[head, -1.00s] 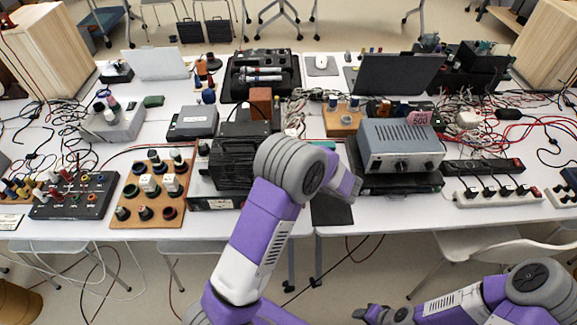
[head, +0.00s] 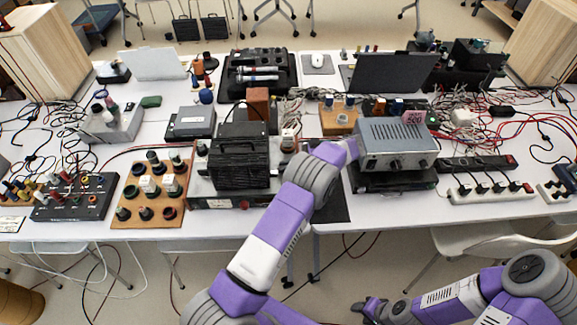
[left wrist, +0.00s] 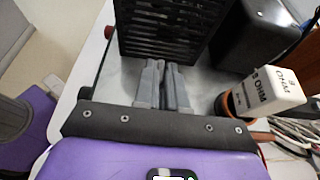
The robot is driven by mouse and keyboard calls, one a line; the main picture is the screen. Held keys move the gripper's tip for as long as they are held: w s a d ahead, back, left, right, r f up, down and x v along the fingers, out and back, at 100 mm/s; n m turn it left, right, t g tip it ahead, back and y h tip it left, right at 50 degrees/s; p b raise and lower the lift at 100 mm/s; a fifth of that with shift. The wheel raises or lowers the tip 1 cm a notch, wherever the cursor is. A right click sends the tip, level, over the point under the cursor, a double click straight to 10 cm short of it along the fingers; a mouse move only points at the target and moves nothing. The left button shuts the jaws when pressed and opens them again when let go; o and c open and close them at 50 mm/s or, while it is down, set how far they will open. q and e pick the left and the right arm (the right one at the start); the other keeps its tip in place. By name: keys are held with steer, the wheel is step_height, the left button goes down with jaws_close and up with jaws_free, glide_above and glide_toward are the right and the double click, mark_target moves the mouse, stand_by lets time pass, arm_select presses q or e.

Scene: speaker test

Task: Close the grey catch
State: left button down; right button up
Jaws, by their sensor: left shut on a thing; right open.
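My left gripper (left wrist: 163,84) shows in the left wrist view with its grey fingers close together, low over a pale grey surface in front of a black slotted box (left wrist: 165,28). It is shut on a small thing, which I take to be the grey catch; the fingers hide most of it. In the head view my own arm hides this gripper and the catch; the black box (head: 240,158) stands left of that arm. My right gripper (head: 362,308) is open and empty, low in front of the table.
A white 8 OHM block (left wrist: 270,92) stands close right of my left fingers. A grey instrument (head: 397,146) stands right of my left arm. A board with knobs (head: 152,190) lies to the left. Cables crowd the table's right side.

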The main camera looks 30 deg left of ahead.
arm_select(q)
steer(key=shift+a, duration=0.1)
stand_by(0.4)
steer(key=c, duration=1.2)
jaws_free()
steer(key=shift+r, duration=0.1)
